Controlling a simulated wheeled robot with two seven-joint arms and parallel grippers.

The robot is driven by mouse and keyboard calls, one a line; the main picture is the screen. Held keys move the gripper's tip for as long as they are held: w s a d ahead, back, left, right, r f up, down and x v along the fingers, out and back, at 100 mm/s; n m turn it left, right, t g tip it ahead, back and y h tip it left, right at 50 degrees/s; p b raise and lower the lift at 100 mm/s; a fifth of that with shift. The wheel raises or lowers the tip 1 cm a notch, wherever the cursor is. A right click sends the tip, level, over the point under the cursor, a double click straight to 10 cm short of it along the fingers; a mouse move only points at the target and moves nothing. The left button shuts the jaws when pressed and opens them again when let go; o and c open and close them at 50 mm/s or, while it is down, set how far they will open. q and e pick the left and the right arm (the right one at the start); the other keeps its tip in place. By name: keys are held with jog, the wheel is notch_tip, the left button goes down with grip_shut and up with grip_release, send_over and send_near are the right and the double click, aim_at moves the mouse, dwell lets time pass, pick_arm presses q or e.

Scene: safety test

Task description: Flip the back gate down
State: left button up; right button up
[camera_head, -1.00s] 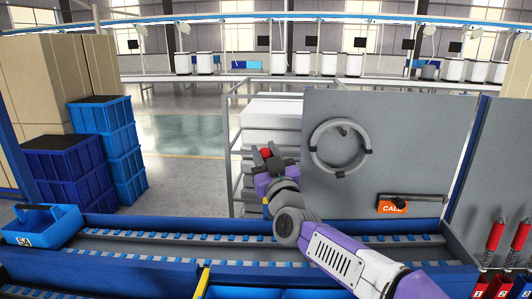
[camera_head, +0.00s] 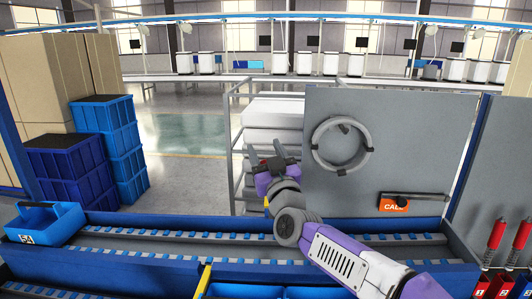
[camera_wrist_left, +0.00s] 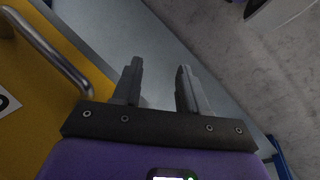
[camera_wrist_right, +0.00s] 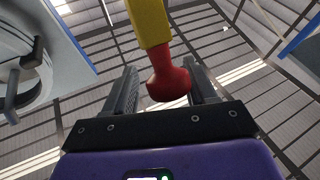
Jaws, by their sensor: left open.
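A yellow lever (camera_wrist_right: 148,20) with a red knob (camera_wrist_right: 168,80) shows in the right wrist view. The knob is at the mouth of my right gripper (camera_wrist_right: 165,82), between its two spread fingers; I cannot tell if they touch it. In the head view my right gripper (camera_head: 265,150) is raised in front of the grey rack, left of the grey panel, and mostly hides the knob. My left gripper (camera_wrist_left: 160,85) is open and empty, beside a yellow panel with a metal handle (camera_wrist_left: 50,50). It is not in the head view. I cannot make out which part is the back gate.
A grey panel (camera_head: 415,135) with a coiled ring (camera_head: 340,145) and an orange CALL sign (camera_head: 393,202) stands right of my right gripper. A blue-edged roller track (camera_head: 150,243) runs below my right arm. A blue bin (camera_head: 45,222) sits at its left end.

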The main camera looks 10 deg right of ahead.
jog(key=shift+w+d+f, duration=0.1)
jog(key=shift+f, duration=0.2)
jog(key=shift+s+d+f, duration=0.1)
jog(key=shift+s+f, duration=0.1)
jog(key=shift+s, duration=0.4)
jog(key=v, duration=0.6)
jog(key=shift+s+r, duration=0.2)
